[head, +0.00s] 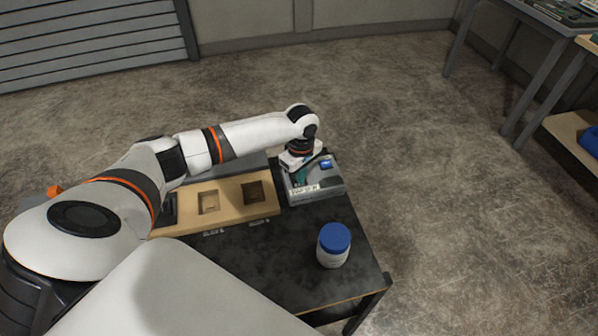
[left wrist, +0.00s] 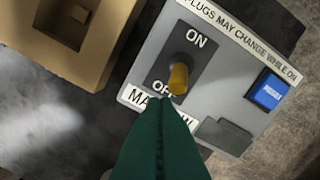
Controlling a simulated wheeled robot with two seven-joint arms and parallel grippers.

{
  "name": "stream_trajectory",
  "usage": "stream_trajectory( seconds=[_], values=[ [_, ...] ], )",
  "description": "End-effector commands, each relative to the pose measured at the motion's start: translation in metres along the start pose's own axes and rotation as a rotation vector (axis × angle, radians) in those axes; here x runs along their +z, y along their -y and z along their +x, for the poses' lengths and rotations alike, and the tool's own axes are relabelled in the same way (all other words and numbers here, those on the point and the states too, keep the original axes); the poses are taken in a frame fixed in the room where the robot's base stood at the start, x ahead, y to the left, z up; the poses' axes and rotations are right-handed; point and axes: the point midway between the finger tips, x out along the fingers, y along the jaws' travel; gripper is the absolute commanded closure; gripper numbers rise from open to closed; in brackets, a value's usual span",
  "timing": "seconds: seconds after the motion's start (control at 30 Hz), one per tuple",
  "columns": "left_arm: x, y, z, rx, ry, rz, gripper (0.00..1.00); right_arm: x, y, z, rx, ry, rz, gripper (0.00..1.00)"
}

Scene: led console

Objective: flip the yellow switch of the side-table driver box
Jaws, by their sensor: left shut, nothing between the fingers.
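The grey driver box (head: 332,183) stands at the right back part of the dark side table (head: 290,270). In the left wrist view, its yellow switch (left wrist: 178,78) sits on a dark plate between the labels ON and OFF. The lever's tip appears to lean toward the OFF end. My left gripper (head: 300,180) is over the box's left part. In the left wrist view its green fingers (left wrist: 160,104) are shut and empty, with the tips just below the switch by the OFF label; I cannot tell whether they touch it. My right gripper is not in view.
A blue button (left wrist: 270,92) is on the box's right side; it also shows in the head view (head: 326,164). A tan tray with square recesses (head: 232,204) lies left of the box. A white jar with a blue lid (head: 334,245) stands in front of it.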

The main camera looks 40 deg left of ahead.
Motion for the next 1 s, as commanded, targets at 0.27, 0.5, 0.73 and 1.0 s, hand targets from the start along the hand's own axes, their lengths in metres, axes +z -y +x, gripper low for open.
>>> stream_trajectory(
  seconds=[0.27,0.5,0.73,1.0],
  values=[
    [0.007,0.005,0.0,-0.001,0.0,-0.001,1.0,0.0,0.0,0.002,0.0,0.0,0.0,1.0],
    [0.014,0.008,0.001,0.0,0.001,-0.001,1.0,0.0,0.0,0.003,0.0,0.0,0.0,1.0],
    [0.019,0.011,0.0,0.0,0.0,0.001,1.0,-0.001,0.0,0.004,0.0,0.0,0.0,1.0],
    [0.018,0.011,-0.001,0.0,0.0,0.001,1.0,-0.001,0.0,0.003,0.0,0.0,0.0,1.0]
  ],
)
